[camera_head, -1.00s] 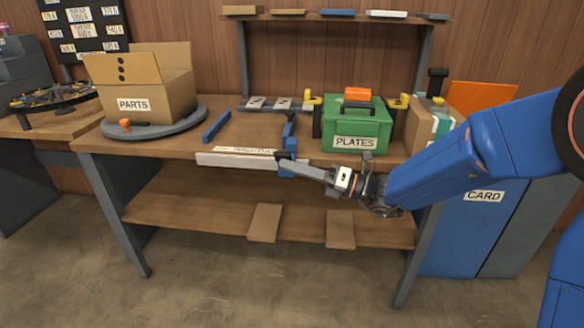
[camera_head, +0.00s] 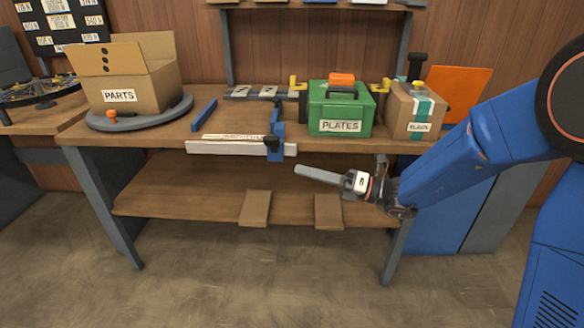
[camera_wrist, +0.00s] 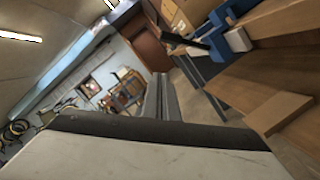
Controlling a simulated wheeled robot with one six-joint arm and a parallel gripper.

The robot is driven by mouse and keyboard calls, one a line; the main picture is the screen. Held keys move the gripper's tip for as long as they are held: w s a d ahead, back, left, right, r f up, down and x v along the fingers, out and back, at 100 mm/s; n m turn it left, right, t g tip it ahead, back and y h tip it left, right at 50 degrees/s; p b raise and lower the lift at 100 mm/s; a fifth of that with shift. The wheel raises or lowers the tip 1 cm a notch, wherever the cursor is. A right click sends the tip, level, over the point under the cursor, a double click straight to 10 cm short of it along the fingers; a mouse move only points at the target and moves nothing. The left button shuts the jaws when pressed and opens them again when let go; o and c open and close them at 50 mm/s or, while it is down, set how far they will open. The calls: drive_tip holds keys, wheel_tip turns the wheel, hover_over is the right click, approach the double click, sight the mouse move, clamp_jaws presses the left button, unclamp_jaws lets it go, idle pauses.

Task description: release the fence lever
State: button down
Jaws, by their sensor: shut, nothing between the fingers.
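The blue fence (camera_head: 277,130) stands at the front edge of the bench, at the right end of a white rail with a label strip. A small dark lever (camera_head: 271,143) shows on its front face in the head view. My gripper (camera_head: 297,169) is shut and empty, in front of the bench, below and right of the lever and apart from it. In the wrist view its fingers (camera_wrist: 162,85) lie together, pointing away. The blue fence (camera_wrist: 220,32) shows at the upper right there, with a dark bar beside it that may be the lever.
A green PLATES box (camera_head: 340,110) and a BLACK carton (camera_head: 413,108) stand right of the fence. A PARTS carton (camera_head: 120,95) sits on a grey turntable (camera_head: 140,119) at left. A lower shelf (camera_head: 180,198) runs under the bench. The floor in front is clear.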

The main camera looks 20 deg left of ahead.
drive_tip(key=shift+d+f, duration=0.2)
drive_tip(key=shift+d, duration=1.1)
drive_tip(key=s+d+f+n+g+h, duration=0.2)
drive_tip(key=s+d+n+h, duration=0.8)
drive_tip(key=s+d+n, duration=0.6)
drive_tip(key=s+d+n+t+h, duration=0.2)
drive_tip(key=d+n+h, duration=0.1)
drive_tip(key=d, duration=0.5)
drive_tip(key=s+d+f+n+t+h, duration=0.1)
drive_tip(key=s+d+n+t+h, duration=0.1)
drive_tip(key=d, duration=0.7)
drive_tip(key=s+d+n+t+h, duration=0.3)
drive_tip(key=d+n+h, duration=0.2)
drive_tip(key=d, duration=0.3)
drive_tip(key=shift+d+f+n+t, duration=0.15)
drive_tip(key=shift+f+n+t, duration=0.15)
drive_tip(key=shift+f+t, duration=0.1)
